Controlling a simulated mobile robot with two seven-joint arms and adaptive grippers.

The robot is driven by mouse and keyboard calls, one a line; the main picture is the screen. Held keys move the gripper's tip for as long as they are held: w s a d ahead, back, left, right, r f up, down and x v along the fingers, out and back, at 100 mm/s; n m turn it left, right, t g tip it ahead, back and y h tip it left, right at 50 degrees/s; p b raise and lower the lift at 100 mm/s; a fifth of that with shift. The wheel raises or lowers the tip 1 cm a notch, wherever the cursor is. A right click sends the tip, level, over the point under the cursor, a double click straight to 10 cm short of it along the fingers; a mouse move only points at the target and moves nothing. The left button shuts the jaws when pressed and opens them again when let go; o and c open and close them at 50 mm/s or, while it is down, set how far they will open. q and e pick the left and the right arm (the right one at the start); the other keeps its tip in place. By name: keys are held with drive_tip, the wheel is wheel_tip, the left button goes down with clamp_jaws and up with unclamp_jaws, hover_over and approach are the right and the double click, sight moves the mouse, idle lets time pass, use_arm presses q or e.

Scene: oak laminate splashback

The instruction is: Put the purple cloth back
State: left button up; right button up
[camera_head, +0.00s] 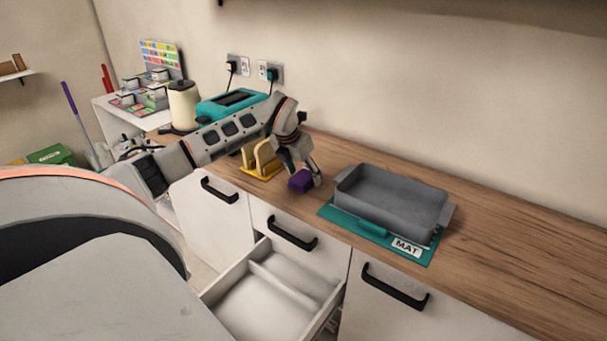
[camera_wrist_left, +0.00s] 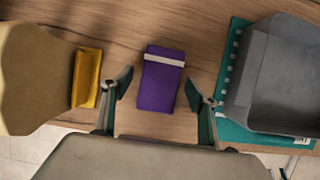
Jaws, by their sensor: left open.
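The purple cloth (camera_head: 301,181) is a small folded block on the wooden counter, between the yellow rack and the teal mat. In the left wrist view the cloth (camera_wrist_left: 159,84) shows a pale band across it. My left gripper (camera_head: 302,176) is right at the cloth, pointing down; in the left wrist view its open fingers (camera_wrist_left: 158,92) stand on either side of the cloth with a gap at each side. An open drawer (camera_head: 277,292) with a divider, looking empty, is below the counter. My right gripper is not in view.
A grey baking dish (camera_head: 392,201) stands on the teal mat (camera_head: 349,225) right of the cloth. The yellow rack (camera_head: 260,166) with bread-like slices is close on the left. A teal toaster (camera_head: 231,104) and a cream kettle (camera_head: 183,105) stand further back. The counter's right end is clear.

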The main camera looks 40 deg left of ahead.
use_arm(q)
drive_tip(key=v, duration=1.2)
drive_tip(key=shift+p, duration=0.35)
drive_tip(key=shift+s+d, duration=0.1)
